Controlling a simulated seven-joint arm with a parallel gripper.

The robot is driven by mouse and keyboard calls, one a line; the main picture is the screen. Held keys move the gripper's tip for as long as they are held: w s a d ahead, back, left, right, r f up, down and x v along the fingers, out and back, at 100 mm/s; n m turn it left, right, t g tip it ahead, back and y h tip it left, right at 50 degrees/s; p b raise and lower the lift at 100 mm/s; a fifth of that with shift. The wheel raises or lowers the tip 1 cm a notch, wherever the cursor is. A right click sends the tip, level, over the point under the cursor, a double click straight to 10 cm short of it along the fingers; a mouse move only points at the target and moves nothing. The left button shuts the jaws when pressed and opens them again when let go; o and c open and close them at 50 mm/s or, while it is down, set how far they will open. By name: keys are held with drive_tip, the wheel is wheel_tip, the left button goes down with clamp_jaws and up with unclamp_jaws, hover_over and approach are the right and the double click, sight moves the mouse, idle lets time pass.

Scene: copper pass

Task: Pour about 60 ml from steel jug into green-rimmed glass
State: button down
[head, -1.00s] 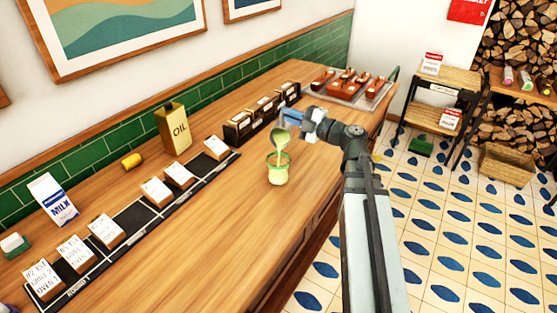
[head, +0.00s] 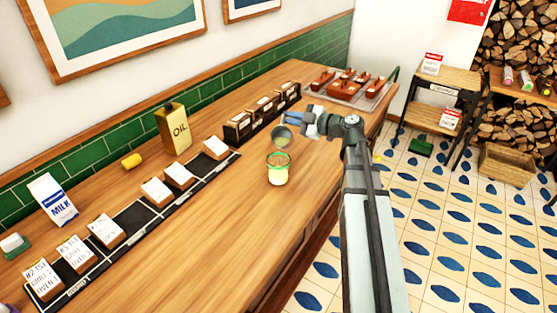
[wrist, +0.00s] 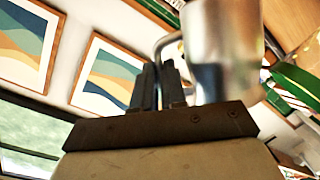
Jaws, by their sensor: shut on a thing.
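The steel jug (head: 282,133) is in the air just above and slightly behind the green-rimmed glass in the head view, its mouth tilted toward the camera. My gripper (head: 292,117) is shut on the jug's handle. In the wrist view the jug (wrist: 225,50) fills the upper right, its handle between my fingertips (wrist: 158,85). No stream shows between jug and glass. The level inside the jug is hard to tell.
Behind the glass lies a black rail (head: 130,220) with several white-labelled blocks. A gold oil tin (head: 174,130) and a milk carton (head: 53,200) stand toward the wall. A tray (head: 347,98) of brown items is at the far end. The counter (head: 205,255) in front is clear.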

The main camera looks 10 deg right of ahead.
drive_tip(key=shift+w+d+f+m, duration=0.15)
drive_tip(key=shift+w+f+m, duration=0.2)
drive_tip(key=shift+f+m, duration=0.1)
idle(0.7)
